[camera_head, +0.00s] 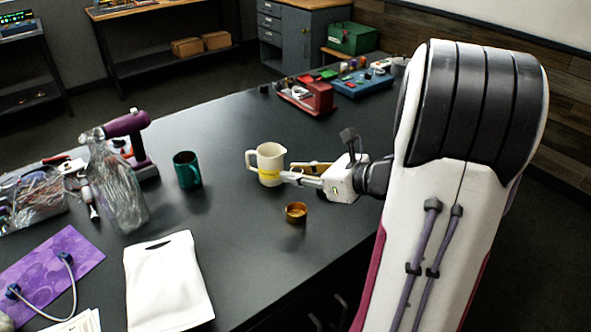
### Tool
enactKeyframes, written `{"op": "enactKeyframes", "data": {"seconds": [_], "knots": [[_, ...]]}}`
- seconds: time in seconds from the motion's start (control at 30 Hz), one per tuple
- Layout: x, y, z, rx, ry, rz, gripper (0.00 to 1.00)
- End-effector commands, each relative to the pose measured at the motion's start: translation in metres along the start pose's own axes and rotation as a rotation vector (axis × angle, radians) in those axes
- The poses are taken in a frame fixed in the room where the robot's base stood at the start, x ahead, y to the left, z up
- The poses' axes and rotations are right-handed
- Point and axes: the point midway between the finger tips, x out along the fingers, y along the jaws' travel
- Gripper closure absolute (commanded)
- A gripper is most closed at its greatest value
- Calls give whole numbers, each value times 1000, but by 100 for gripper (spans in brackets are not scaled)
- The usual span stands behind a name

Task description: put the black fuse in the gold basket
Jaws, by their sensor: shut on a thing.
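The gold basket (296,212) is a small round open cup. It stands on the dark table in front of the cream pitcher. My gripper (288,175) reaches in from the right, pointing left, with its fingertips at the pitcher's right side in the picture. It is behind and above the basket in the view. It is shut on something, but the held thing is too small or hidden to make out. I cannot pick out the black fuse with certainty.
The cream pitcher (269,157) shows a yellow strip beside my fingertips. A green mug (187,170) stands to its left, and a white pouch (167,284) lies at front left. A red device (309,99) is farther back. The table around the basket is clear.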

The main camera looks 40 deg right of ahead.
Motion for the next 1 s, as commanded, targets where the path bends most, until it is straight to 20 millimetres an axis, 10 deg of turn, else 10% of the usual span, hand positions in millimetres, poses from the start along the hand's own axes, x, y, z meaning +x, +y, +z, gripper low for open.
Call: {"op": "enactKeyframes", "data": {"seconds": [1.0], "knots": [[13, 0, -30, 6, -1, 1, 100]]}}
